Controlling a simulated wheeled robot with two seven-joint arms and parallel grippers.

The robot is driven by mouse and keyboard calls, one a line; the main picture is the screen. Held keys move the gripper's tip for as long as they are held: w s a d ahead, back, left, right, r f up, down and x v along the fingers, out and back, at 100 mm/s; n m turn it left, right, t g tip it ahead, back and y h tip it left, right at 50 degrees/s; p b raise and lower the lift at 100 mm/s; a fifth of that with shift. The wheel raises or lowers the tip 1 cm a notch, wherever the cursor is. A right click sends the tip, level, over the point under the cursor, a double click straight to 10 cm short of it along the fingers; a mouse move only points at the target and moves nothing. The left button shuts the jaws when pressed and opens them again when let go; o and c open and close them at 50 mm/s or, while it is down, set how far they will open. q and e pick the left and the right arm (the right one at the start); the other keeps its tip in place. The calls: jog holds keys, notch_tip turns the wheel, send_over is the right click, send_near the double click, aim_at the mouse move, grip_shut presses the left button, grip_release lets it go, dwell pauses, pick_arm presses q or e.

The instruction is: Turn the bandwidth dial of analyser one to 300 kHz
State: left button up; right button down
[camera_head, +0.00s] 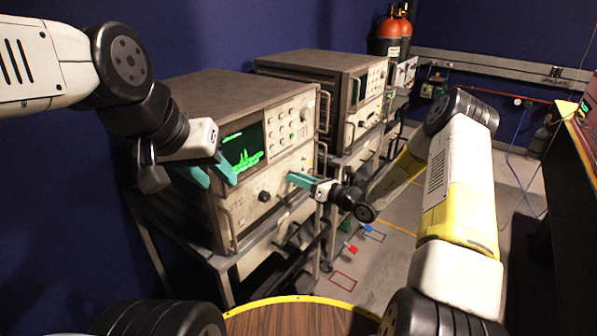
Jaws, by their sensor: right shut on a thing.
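The nearer analyser (195,95), a beige instrument with a lit green trace on its screen (250,155), stands on a metal cart. I cannot read a label that says which analyser it is. My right gripper (293,178) reaches its lower front panel from the right, with the teal fingers shut on what looks like a dial there. The fingers hide that dial, and its setting cannot be read. A dark round knob (264,196) shows to the left of these fingers. My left gripper (212,177) is open and empty in front of the screen's left side.
A second analyser (310,62) stands behind on another cart (352,165). Orange-topped gas cylinders (392,30) stand at the back. A round wooden top with a yellow rim (290,300) is in front, and a wooden bench (588,135) is at right. Open floor lies between.

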jog(key=shift+f+m, duration=0.1)
jog(key=shift+m, duration=1.2)
jog(key=c, duration=1.1)
grip_release()
jog(key=shift+o, duration=0.2)
jog(key=v, duration=0.8)
